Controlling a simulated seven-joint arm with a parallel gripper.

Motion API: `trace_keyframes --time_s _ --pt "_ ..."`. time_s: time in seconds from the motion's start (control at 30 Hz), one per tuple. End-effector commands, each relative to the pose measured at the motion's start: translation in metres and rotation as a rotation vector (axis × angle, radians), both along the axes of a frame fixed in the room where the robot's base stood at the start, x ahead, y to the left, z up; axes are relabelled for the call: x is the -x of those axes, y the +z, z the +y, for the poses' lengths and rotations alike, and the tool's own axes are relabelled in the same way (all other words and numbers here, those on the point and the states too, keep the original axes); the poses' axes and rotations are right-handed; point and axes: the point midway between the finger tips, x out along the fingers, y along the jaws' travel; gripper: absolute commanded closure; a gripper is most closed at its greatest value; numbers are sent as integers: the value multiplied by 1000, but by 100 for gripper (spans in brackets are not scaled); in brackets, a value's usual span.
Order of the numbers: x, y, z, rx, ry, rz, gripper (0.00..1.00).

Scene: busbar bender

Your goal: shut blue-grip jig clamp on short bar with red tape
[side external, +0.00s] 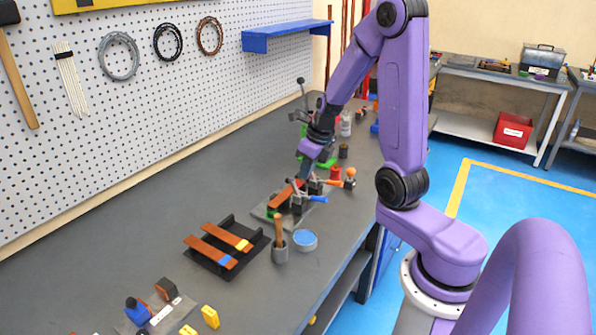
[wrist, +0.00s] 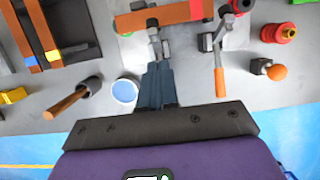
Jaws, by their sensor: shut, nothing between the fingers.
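A short copper-coloured bar with red tape (wrist: 197,10) lies across the jig at the top of the wrist view; the bar also shows on the jig plate (side external: 262,212) in the side view. The blue-grip clamp (side external: 317,199) stands at the bar with its grip pointing toward the table's front edge. The orange-grip clamp (wrist: 220,80) stands to its right in the wrist view. My gripper (wrist: 157,68) is shut and empty, pointing down over the blue-grip clamp, whose grip is mostly hidden by my fingers there. I cannot tell whether that clamp presses on the bar.
A black rack (side external: 258,242) holds bars with yellow and blue tape. A cup with a wooden handle (side external: 280,253) and a blue dish (side external: 305,240) stand near the jig. A red spool (wrist: 278,34) and an orange knob (wrist: 277,72) are on the right. The table's back left is clear.

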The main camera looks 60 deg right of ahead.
Motion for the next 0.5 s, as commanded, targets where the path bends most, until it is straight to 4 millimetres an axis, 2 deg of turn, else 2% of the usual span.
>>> trace_keyframes --time_s 0.2,0.5 --pt "-20 -10 0 -1 0 1 100" --pt "-28 -14 0 0 -1 -2 100"
